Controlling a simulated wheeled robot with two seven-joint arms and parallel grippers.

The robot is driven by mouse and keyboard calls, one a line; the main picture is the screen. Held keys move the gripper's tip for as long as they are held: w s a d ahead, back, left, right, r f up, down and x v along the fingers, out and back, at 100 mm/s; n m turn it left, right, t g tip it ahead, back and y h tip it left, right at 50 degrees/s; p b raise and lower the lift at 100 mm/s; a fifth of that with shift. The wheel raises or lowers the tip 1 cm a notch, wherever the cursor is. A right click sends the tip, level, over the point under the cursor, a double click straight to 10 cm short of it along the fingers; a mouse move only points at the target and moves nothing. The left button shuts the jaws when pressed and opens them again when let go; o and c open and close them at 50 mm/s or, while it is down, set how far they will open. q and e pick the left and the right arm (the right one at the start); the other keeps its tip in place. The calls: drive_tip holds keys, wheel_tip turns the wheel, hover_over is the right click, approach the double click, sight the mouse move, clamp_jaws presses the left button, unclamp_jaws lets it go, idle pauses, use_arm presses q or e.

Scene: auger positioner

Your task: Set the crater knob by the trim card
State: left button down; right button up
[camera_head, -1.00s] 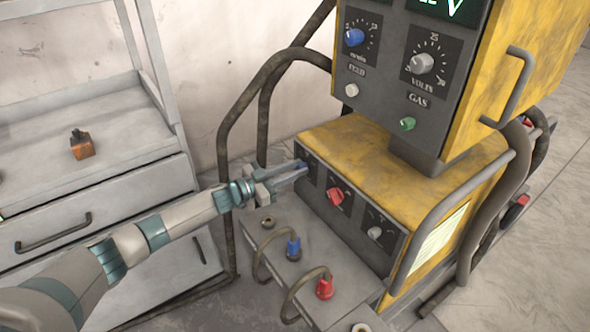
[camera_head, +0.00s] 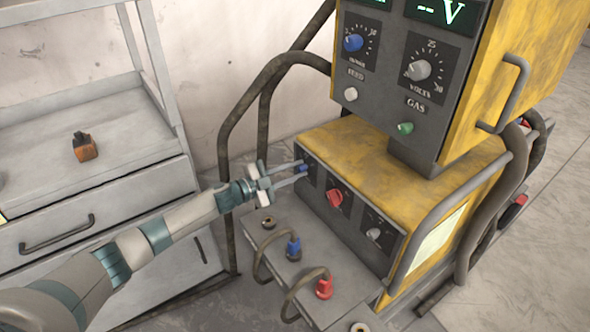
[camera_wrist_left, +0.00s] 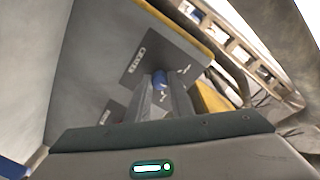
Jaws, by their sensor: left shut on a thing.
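The lower yellow unit's dark front panel carries a blue knob (camera_head: 303,168), a red knob (camera_head: 335,197) and a grey knob (camera_head: 375,233). Their labels are too small to read, so I cannot tell by print which is the crater knob. My left gripper (camera_head: 301,171) is shut on the blue knob, one finger on each side of it. In the left wrist view the blue knob (camera_wrist_left: 159,77) shows between the fingertips (camera_wrist_left: 160,84), partly hidden by them. A pale lined sheet (camera_head: 440,243) is on the unit's right side; I cannot tell if it is the trim card.
The upper box has a blue knob (camera_head: 353,43), a grey volts knob (camera_head: 419,70) and a green gas button (camera_head: 405,128). Cables with a blue plug (camera_head: 293,248) and a red plug (camera_head: 324,288) stand below the panel. A grey cart (camera_head: 140,140) holds an orange-black block (camera_head: 85,147).

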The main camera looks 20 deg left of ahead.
use_arm(q)
drive_tip(key=m, duration=0.2)
drive_tip(key=shift+d+m, duration=0.1)
drive_tip(key=shift+m, duration=0.3)
drive_tip(key=shift+f+m+y, duration=0.1)
drive_tip(key=shift+m+y, duration=0.2)
drive_tip(key=shift+m, duration=0.9)
drive_tip(key=shift+s+m, duration=0.1)
drive_tip(key=shift+m, duration=0.8)
drive_tip(key=m+b, duration=0.1)
drive_tip(key=m, duration=0.2)
drive_tip(key=shift+m+t+y, duration=0.3)
drive_tip(key=shift+m, duration=0.4)
use_arm(e)
drive_tip(key=shift+w+a+r+t+y, duration=0.3)
drive_tip(key=shift+w+a+t+y, duration=0.15)
drive_tip(key=shift+a, duration=0.3)
use_arm(q)
drive_tip(key=c, duration=1.6)
unclamp_jaws()
use_arm(e)
drive_tip(key=shift+a+r, duration=0.1)
drive_tip(key=shift+a, duration=0.1)
